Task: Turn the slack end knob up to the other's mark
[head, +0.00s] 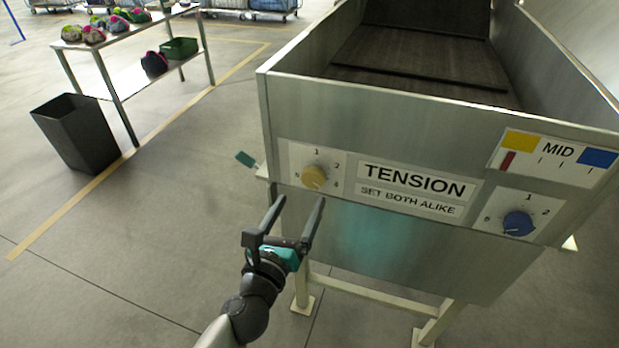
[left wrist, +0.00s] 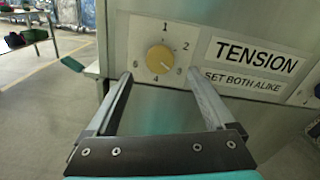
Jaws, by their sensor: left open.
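The yellow knob (head: 314,177) is on a white numbered dial plate at the left of the machine's front panel. It also shows in the left wrist view (left wrist: 160,58), with numbers around it; I cannot clearly read its pointer. The blue knob (head: 518,223) is on a similar plate at the right; its pointer is too small to read. My left gripper (head: 301,200) is open and empty, its fingertips just below and to either side of the yellow knob, apart from it. The gripper also shows in the left wrist view (left wrist: 158,76). My right gripper is not seen.
A "TENSION, SET BOTH ALIKE" label (head: 415,181) lies between the knobs. Above the blue knob, a MID gauge (head: 555,160) has its red marker under the yellow block, left of the middle. A dark bin (head: 75,132) and a table (head: 130,28) stand at the left on open floor.

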